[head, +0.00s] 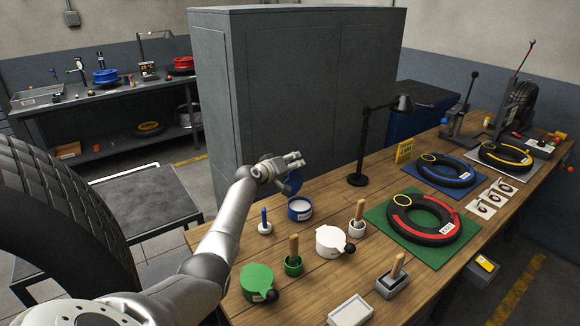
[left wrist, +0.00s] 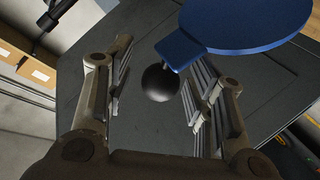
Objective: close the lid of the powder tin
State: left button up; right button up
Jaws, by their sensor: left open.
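The blue powder tin (head: 299,214) stands open on the wooden bench, with pale powder showing inside. Its blue lid (head: 293,183) stands raised at the tin's far side; it also shows in the left wrist view (left wrist: 255,22). A black ball knob (left wrist: 160,82) sits by the lid's tab. My left gripper (head: 294,161) is above and behind the tin, at the raised lid. In the left wrist view its fingers (left wrist: 158,95) are open, with the knob between them, apparently not gripped. My right gripper is not in view.
A white lidded tin (head: 331,241) and a green lidded tin (head: 257,282) stand nearer on the bench. A blue-handled brush (head: 264,222) is just left of the powder tin. A black lamp (head: 360,150) stands right; a grey cabinet (head: 290,90) rises behind.

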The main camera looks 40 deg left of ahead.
pick_arm(q)
jog(key=shift+f, duration=0.1)
grip_shut()
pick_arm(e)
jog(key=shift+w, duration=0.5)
pick_arm(q)
jog(key=shift+d, duration=0.1)
